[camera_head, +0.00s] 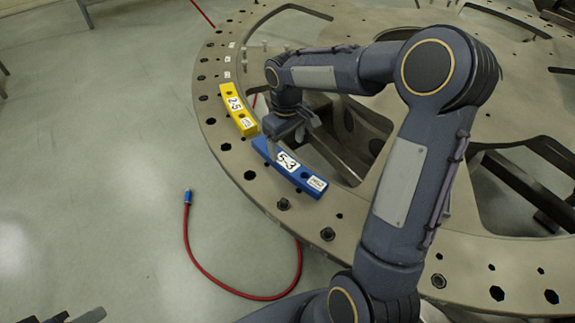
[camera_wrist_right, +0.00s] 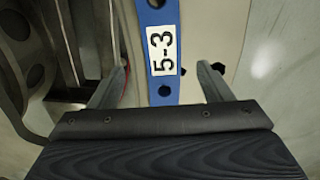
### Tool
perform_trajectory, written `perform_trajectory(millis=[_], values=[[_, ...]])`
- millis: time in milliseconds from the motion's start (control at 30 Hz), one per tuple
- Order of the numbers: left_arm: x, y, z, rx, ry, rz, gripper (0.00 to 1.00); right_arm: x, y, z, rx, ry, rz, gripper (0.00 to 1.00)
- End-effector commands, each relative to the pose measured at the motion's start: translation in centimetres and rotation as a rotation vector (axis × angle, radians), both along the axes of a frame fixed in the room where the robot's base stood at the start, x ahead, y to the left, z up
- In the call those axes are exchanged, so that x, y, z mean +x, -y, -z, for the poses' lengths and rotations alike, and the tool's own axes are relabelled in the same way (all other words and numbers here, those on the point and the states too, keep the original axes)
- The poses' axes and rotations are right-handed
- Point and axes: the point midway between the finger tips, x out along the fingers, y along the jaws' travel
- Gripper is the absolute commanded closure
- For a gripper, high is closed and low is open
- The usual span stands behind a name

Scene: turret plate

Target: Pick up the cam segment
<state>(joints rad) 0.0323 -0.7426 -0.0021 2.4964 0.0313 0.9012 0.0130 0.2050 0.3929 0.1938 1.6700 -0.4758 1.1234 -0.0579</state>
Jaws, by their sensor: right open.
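A blue curved cam segment (camera_head: 290,168), labelled 5-3, lies on the rim of the turret plate (camera_head: 262,188). A yellow cam segment (camera_head: 237,108) lies just beyond it on the same rim. My right gripper (camera_head: 283,135) is over the far end of the blue segment. In the right wrist view the right gripper (camera_wrist_right: 164,78) is open, with one finger on each side of the blue segment (camera_wrist_right: 163,95) and a gap on both sides. I cannot tell how far above it the fingertips are. Part of what looks like my left gripper (camera_head: 80,316) shows at the bottom left edge.
The plate has several bolt holes, bolts and wide cutouts. A red hose (camera_head: 203,268) with a blue end lies on the floor (camera_head: 100,150) in front of the plate. The floor at left is mostly clear. My right arm covers part of the plate.

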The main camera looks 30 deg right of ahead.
Motion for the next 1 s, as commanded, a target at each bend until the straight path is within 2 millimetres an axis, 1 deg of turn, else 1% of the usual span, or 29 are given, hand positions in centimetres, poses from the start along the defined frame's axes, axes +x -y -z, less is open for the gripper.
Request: perform_trajectory(millis=[33, 167, 300, 400, 500, 700, 733, 767, 1000], values=[[0.0, 0.0, -0.1, 0.000, 0.000, 0.000, 0.64, -0.1, 0.0, 0.6, 0.001, -0.003, 0.000, 0.28], [0.0, 0.0, -0.4, 0.000, 0.000, 0.000, 0.64, -0.2, -0.1, 2.0, 0.002, -0.004, 0.000, 0.28], [0.0, 0.0, -0.8, 0.000, 0.000, 0.000, 0.64, -0.5, -0.2, 4.2, 0.003, -0.005, -0.001, 0.28], [0.0, 0.0, -0.8, 0.000, 0.000, 0.000, 0.64, -0.4, -0.2, 5.5, 0.002, -0.004, 0.001, 0.28], [0.0, 0.0, -0.8, 0.000, 0.000, 0.000, 0.64, -0.4, -0.2, 6.2, 0.002, 0.000, 0.001, 0.28], [0.0, 0.0, -0.8, 0.000, 0.000, 0.000, 0.64, -0.4, -0.2, 6.3, 0.001, 0.001, 0.001, 0.28], [0.0, 0.0, -0.8, 0.000, 0.000, 0.000, 0.64, -0.4, -0.2, 6.3, 0.001, 0.001, 0.001, 0.29], [0.0, 0.0, -0.8, 0.000, 0.000, 0.000, 0.64, -0.4, -0.2, 6.3, 0.001, 0.001, 0.001, 0.33], [0.0, 0.0, -0.8, 0.000, 0.000, 0.000, 0.64, -0.4, -0.2, 6.2, 0.002, 0.000, 0.001, 0.64]])
